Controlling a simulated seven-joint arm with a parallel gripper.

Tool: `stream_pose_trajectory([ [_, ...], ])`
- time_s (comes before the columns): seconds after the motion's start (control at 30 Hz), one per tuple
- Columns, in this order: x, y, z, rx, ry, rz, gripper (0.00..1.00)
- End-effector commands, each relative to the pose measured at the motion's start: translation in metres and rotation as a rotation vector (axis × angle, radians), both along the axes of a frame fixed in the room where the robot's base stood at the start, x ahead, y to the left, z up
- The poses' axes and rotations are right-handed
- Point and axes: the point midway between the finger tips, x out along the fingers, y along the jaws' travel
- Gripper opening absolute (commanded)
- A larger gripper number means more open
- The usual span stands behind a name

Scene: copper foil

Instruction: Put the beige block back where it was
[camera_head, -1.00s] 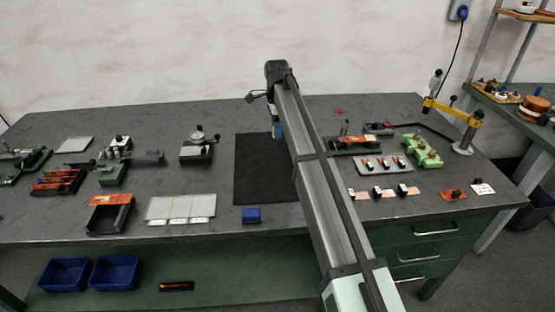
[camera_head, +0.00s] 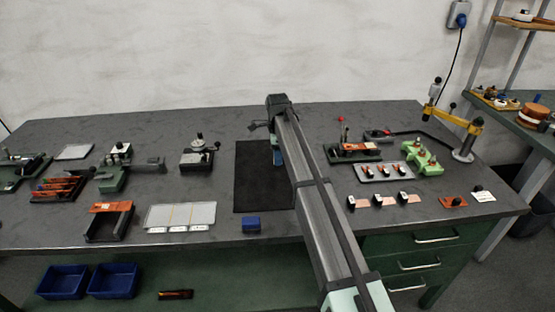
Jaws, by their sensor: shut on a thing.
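My arm reaches over the bench, and its far end is above the black mat (camera_head: 262,203). My gripper (camera_head: 277,160) shows only in part, as a small blue-teal piece below the dark wrist, beside the arm link, over the mat's far half. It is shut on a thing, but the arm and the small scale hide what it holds. I cannot make out a beige block anywhere in this view.
A blue box (camera_head: 251,224) stands at the bench's front edge. Left are a pale panel tray (camera_head: 181,215), an orange-topped holder (camera_head: 110,222) and a dark gauge stand (camera_head: 198,158). Right are a grey tray (camera_head: 384,173), a green fixture (camera_head: 422,157) and a yellow-armed stand (camera_head: 455,117).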

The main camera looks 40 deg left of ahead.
Motion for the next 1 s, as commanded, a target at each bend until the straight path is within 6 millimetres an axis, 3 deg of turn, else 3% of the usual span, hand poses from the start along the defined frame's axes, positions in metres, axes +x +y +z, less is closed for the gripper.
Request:
stream_pose_trajectory([
  [0.13, 0.000, 0.000, -0.016, -0.001, 0.001, 0.000, 0.11],
  [0.53, 0.000, 0.000, -0.020, -0.001, 0.001, 0.000, 0.11],
  [0.57, 0.000, 0.000, -0.020, 0.000, 0.000, 0.000, 0.37],
  [0.6, 0.000, 0.000, -0.020, 0.000, 0.000, 0.000, 0.40],
  [0.8, 0.000, 0.000, -0.020, 0.000, 0.000, 0.000, 0.60],
  [1.0, 0.000, 0.000, -0.020, -0.001, 0.001, 0.000, 0.61],
])
